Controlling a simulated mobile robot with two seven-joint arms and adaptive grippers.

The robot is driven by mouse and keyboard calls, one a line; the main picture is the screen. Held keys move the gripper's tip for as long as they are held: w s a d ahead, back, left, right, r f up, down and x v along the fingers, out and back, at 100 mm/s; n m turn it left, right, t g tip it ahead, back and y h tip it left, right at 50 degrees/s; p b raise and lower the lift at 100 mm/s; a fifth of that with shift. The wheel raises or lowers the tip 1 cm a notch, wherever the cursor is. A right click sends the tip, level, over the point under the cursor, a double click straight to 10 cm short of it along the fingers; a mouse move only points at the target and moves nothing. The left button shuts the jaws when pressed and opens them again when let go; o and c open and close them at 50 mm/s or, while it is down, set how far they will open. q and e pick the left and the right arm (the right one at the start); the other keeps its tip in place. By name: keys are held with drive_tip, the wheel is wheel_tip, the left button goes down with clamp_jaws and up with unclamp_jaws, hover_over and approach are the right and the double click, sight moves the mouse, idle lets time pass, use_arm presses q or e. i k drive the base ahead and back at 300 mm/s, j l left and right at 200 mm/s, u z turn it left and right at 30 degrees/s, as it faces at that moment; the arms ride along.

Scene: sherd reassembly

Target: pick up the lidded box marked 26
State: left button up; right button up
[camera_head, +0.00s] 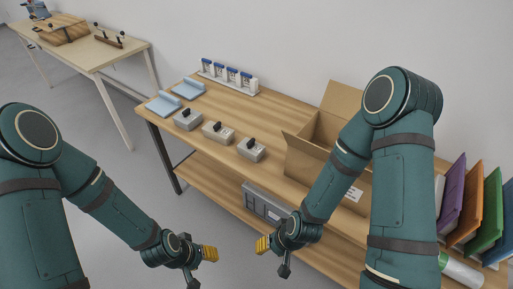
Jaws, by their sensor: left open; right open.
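Three small grey lidded boxes with black knobs stand in a slanting row on the wooden table: the left box (187,122), the middle box (218,134) and the right box (250,152). Their markings are too small to read, so I cannot tell which one is marked 26. My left gripper (202,267) is open and empty, low in front of the table. My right gripper (274,258) is open and empty, to its right and also in front of the table. Both are well apart from the boxes.
An open cardboard box (303,164) stands right of the lidded boxes, partly behind my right arm. Blue folded pieces (163,105) and a rack with blue-topped items (230,77) lie behind. Coloured upright panels (452,196) stand at far right. A grey case (266,205) sits on the lower shelf.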

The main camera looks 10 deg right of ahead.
sight(188, 119)
drive_tip(key=i+j, duration=0.35)
drive_tip(key=j, duration=0.15)
drive_tip(key=i+j+u, duration=0.1)
drive_tip(key=i+j, duration=0.3)
